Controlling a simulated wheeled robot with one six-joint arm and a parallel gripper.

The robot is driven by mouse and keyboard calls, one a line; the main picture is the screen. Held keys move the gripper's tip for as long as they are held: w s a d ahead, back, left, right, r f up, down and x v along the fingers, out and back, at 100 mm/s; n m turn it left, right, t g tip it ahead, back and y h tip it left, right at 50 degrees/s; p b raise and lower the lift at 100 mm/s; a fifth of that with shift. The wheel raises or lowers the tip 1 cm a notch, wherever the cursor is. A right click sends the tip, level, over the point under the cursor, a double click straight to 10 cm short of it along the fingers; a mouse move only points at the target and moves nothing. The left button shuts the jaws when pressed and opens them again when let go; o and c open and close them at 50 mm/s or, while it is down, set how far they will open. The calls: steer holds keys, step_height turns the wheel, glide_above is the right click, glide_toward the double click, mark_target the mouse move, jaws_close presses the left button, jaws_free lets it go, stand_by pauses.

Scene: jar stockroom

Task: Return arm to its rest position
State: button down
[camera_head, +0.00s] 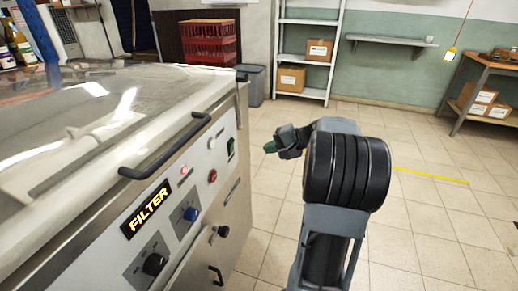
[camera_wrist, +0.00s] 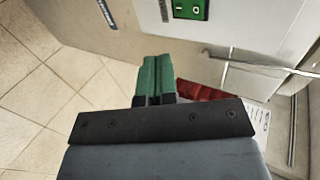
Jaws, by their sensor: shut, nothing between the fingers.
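My gripper (camera_head: 271,147) shows in the head view at the end of my bent arm, beside the front of a steel machine. Its green fingertips point left towards the machine's panel and are apart from it. In the wrist view my gripper (camera_wrist: 155,68) has its two green fingers closed together with nothing between them. A green switch (camera_wrist: 191,8) marked I and O is on the panel above the fingers in that view.
The steel machine (camera_head: 180,190) with a lit FILTER display and a black handle (camera_head: 165,148) fills the left. A grey bin (camera_head: 253,84), a shelf rack (camera_head: 305,48) with boxes and a wooden table (camera_head: 487,67) stand behind. The tiled floor at right is clear.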

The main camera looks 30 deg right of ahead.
steer(key=s+f+m+g+h, duration=0.1)
steer(key=s+f+g+h, duration=0.1)
steer(key=s+f+g, duration=0.15)
steer(key=s+a+r+n+g+h+p, duration=0.2)
steer(key=s+a+p, duration=0.3)
steer(key=s+p, duration=0.1)
steer(key=s+a+r+n+h+p, duration=0.2)
steer(key=s+a+r+n+p, duration=0.2)
steer(key=a+r+p, duration=0.3)
steer(key=s+a+r+n+h+p, duration=0.1)
steer(key=s+a+r+n+p, duration=0.2)
steer(key=a+r+n+p, duration=0.2)
steer(key=a+r+p, duration=0.3)
steer(key=r, duration=0.2)
steer(key=shift+s+r+h, duration=0.4)
